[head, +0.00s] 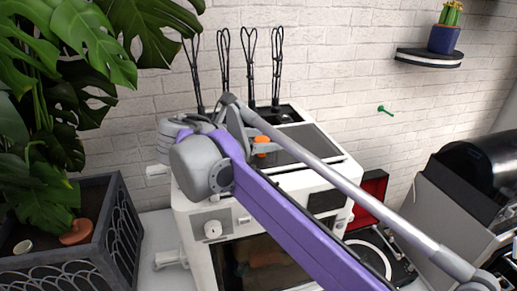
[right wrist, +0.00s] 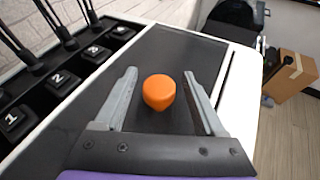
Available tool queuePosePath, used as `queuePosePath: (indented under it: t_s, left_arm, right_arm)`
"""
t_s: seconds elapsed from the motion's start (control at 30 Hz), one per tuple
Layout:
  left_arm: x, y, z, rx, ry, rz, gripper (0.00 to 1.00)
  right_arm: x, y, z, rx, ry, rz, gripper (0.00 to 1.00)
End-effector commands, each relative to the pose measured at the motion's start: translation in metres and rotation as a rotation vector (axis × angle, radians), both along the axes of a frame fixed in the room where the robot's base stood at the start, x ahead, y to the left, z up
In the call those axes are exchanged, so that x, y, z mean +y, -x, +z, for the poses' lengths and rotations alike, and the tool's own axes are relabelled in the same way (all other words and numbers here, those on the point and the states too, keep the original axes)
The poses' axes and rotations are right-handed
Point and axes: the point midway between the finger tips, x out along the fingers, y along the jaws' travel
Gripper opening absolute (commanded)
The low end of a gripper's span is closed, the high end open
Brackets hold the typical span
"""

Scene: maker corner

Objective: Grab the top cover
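The top cover is a dark flat panel (head: 318,143) on top of a white box-shaped machine (head: 335,178), with an orange knob (head: 262,141) on it. In the right wrist view the cover (right wrist: 185,48) fills the middle, and the orange knob (right wrist: 158,92) stands between the two grey fingers. My right gripper (right wrist: 160,73) is open. Its fingers lie on either side of the knob with a visible gap on each side. In the head view my right arm hides much of the machine's top and front. My left gripper is not in view.
Numbered dark slots (right wrist: 60,80) with thin black upright holders run along the cover's back edge. A leafy plant in a dark planter (head: 120,230) stands at left. A red-lined open case (head: 372,187) and a grey bin (head: 450,190) are at right. A brick wall stands behind.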

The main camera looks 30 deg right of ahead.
Motion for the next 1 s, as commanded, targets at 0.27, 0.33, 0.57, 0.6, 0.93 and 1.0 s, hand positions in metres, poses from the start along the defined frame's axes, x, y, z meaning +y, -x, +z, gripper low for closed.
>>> queuePosePath:
  t_s: [0.27, 0.33, 0.57, 0.6, 0.93, 1.0]
  left_arm:
    - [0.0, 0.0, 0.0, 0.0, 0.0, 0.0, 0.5]
    - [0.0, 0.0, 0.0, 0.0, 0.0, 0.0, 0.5]
    - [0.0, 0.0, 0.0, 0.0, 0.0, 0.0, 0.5]
    - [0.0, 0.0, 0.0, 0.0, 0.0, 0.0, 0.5]
    - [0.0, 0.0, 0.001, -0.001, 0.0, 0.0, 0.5]
    - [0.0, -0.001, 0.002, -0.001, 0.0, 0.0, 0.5]
  right_arm:
    - [0.0, 0.0, 0.0, 0.0, 0.0, 0.0, 0.19]
    - [0.0, 0.0, 0.0, 0.0, 0.0, 0.0, 0.06]
    - [0.0, 0.0, 0.0, 0.0, 0.0, 0.0, 0.0]
    - [0.0, 0.0, 0.0, 0.0, 0.0, 0.0, 0.0]
    - [0.0, 0.0, 0.005, 0.0, 0.001, 0.0, 0.0]
    - [0.0, 0.0, 0.013, -0.001, 0.001, 0.0, 0.0]
